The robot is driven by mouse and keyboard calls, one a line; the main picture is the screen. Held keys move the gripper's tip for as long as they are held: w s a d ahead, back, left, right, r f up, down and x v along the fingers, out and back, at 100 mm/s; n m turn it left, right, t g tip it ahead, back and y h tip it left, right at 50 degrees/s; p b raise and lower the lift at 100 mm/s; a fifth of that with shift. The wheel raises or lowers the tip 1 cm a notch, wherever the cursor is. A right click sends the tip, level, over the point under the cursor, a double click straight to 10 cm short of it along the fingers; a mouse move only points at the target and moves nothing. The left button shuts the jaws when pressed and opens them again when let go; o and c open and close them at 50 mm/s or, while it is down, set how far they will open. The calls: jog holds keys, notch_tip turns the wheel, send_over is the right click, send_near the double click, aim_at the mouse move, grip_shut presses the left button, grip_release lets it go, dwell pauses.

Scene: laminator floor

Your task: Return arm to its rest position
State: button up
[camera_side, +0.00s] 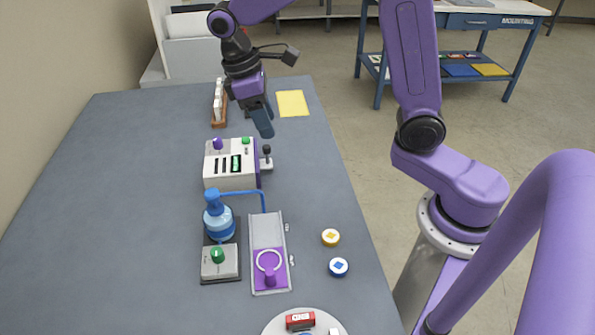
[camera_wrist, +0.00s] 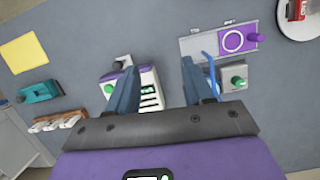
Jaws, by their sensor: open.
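My gripper (camera_side: 263,121) hangs above the far part of the grey table, its fingers pointing down. In the wrist view my gripper (camera_wrist: 156,88) has its two blue fingers spread apart with nothing held between them. A white box with a purple side, a green knob and a lever (camera_side: 230,173) stands in front of the gripper in the side view. It also shows behind the fingers in the wrist view (camera_wrist: 147,80). My arm is raised and bent over the table's right side.
A blue bottle device (camera_side: 219,222), a green-knobbed box (camera_side: 220,271) and a grey slide plate with a purple end (camera_side: 266,232) stand nearer. Yellow (camera_side: 330,237) and blue (camera_side: 338,267) discs lie to the right. A yellow sheet (camera_side: 293,103) and wooden rack (camera_side: 219,122) lie behind. The table's left side is clear.

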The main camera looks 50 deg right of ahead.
jog(key=s+d+f+n+t+y, duration=0.1)
jog(key=s+d+n, duration=0.1)
jog(key=s, duration=0.9)
jog(key=s+d+n+t+y, duration=0.1)
jog(key=s+n, duration=0.1)
jog(key=s, duration=1)
jog(key=shift+s+d+f+n+y, duration=0.25)
jog(key=shift+d+f+n+y, duration=0.05)
jog(key=shift+d+f, duration=0.1)
